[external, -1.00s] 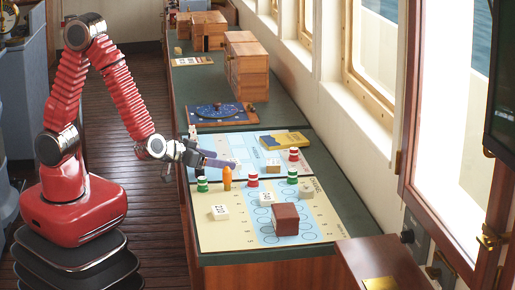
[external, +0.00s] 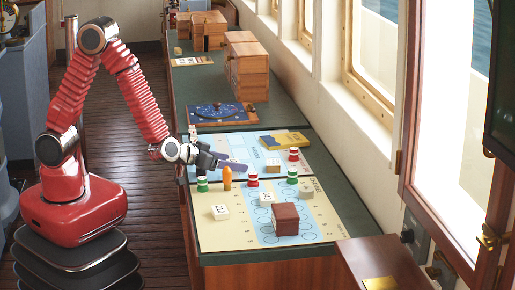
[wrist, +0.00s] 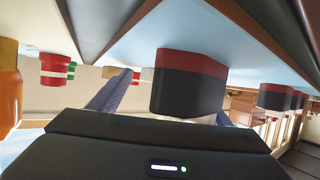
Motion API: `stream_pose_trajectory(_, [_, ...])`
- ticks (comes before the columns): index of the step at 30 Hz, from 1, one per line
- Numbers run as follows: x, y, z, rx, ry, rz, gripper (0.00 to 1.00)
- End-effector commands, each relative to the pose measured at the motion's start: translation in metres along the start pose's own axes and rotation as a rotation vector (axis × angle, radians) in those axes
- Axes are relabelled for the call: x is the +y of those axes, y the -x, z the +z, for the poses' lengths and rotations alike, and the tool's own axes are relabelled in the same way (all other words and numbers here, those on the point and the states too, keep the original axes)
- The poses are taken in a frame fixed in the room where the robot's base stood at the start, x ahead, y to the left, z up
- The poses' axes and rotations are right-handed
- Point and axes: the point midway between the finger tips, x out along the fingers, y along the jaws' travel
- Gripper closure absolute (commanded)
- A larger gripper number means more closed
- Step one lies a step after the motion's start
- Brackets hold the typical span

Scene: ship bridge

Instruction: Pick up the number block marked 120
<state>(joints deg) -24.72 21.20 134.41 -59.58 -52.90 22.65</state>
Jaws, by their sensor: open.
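Several pale number blocks lie on the chart board (external: 210,237). One is at the front left (external: 220,212), one nearer the middle (external: 266,199), one at the right (external: 306,190) and one farther back (external: 272,166). Their markings are too small to read, so I cannot tell which is 120. My gripper (external: 236,166) is open and low over the board's far half, just left of the back block. In the wrist view its grey-blue fingers (wrist: 165,106) show partly; no number block is clearly seen between them.
A large red-and-black piece (wrist: 190,85) is close in the wrist view.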

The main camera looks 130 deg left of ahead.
Motion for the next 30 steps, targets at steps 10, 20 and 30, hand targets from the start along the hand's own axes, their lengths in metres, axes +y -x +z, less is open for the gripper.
stream_pose_trajectory(10, [-0.0002,0.0001,0.0004,-0.001,0.000,0.000,0.46])
stream_pose_trajectory(20, [-0.0002,0.0001,0.0004,-0.001,0.000,0.000,0.69])
stream_pose_trajectory(30, [0.0000,0.0009,-0.0020,0.000,0.000,0.000,0.70])
